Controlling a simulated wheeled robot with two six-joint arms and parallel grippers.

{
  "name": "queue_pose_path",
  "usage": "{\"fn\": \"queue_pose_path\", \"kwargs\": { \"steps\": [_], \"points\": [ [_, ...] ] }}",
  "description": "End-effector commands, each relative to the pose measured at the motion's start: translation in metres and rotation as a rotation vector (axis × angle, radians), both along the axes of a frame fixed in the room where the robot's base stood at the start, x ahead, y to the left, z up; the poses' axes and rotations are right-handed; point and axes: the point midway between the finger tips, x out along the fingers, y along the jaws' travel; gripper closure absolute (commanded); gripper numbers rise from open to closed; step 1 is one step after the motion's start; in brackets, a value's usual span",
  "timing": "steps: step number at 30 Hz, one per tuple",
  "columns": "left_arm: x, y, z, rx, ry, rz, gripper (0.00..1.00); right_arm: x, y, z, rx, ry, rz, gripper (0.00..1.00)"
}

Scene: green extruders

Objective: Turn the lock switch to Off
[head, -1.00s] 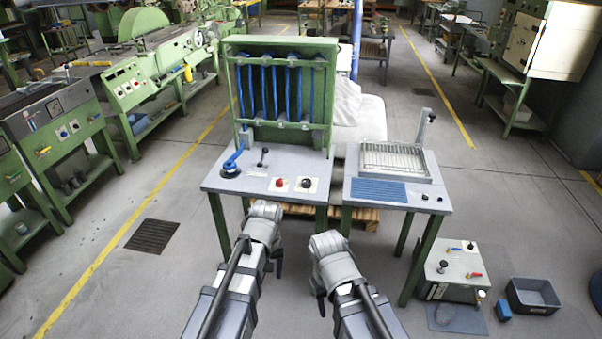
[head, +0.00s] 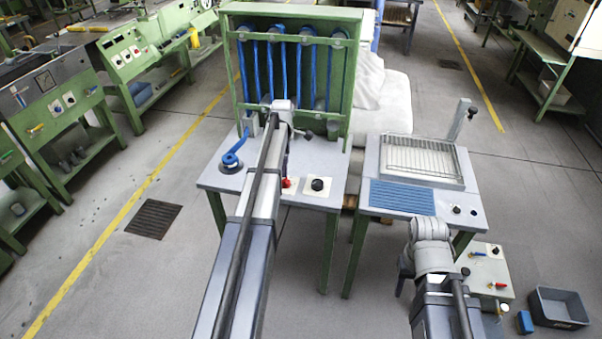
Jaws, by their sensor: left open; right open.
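The green-framed machine has a grey worktop (head: 222,181) with several controls. A black rotary knob on a white plate (head: 317,184) sits near its front right; it may be the lock switch, but no label is legible. A red button (head: 287,183) is just left of it. A blue lever (head: 233,157) is at the worktop's left. My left gripper (head: 284,106) is over the back of the worktop, before the blue tubes, beyond the knob; its fingers are hardly visible. My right gripper (head: 430,230) is in front of the second table, apart from the controls. Neither visibly holds anything.
The blue tubes (head: 307,75) stand in the green frame behind the worktop. A second table with a wire grid (head: 420,158) stands to the right. A grey control box (head: 492,280) and a dark bin (head: 560,306) are on the floor at the lower right.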

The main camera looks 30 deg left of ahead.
Motion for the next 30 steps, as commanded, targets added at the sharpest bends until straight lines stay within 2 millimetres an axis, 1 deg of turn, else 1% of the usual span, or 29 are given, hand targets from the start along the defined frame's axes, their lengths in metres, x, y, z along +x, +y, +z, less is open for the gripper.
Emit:
{"fn": "queue_pose_path", "kwargs": {
  "steps": [5, 11, 17, 24, 27, 30],
  "points": [
    [0.0, 0.0, -0.002, 0.0, 0.0, 0.002, 0.29, 0.0, 0.0, -0.002, 0.0, 0.0, 0.0, 0.5],
    [0.0, 0.0, -0.013, 0.0, 0.0, 0.0, 0.29, 0.0, 0.0, -0.013, 0.0, 0.0, 0.0, 0.5],
    [0.001, 0.0, -0.035, 0.0, 0.0, -0.001, 0.29, 0.0, 0.0, -0.035, 0.0, 0.0, 0.0, 0.5],
    [0.003, 0.0, -0.066, 0.0, 0.0, -0.001, 0.29, 0.0, 0.0, -0.066, 0.0, 0.0, 0.0, 0.5],
    [0.003, 0.001, -0.075, 0.0, 0.0, -0.002, 0.29, 0.0, 0.0, -0.075, 0.0, 0.0, 0.0, 0.5],
    [0.003, 0.001, -0.079, 0.0, 0.0, -0.002, 0.29, 0.0, 0.0, -0.079, 0.0, 0.0, 0.0, 0.5]
  ]
}}
